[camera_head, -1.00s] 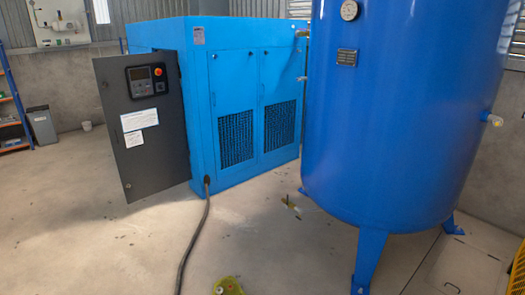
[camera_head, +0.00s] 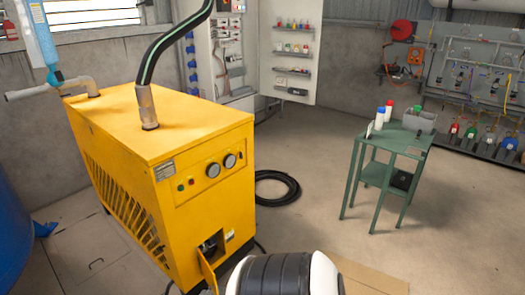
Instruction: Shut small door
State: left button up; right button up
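A yellow machine (camera_head: 165,165) stands left of centre in the head view. Low on its front face is a small opening (camera_head: 210,243) with dark parts inside. Neither of my grippers is in view.
A blue tank (camera_head: 12,225) stands at the left edge. A black hose coil (camera_head: 277,188) lies on the floor behind the yellow machine. A green table (camera_head: 398,137) with bottles stands at the right.

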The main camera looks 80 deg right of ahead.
aim_at(209, 275)
jog(key=z, duration=1.95)
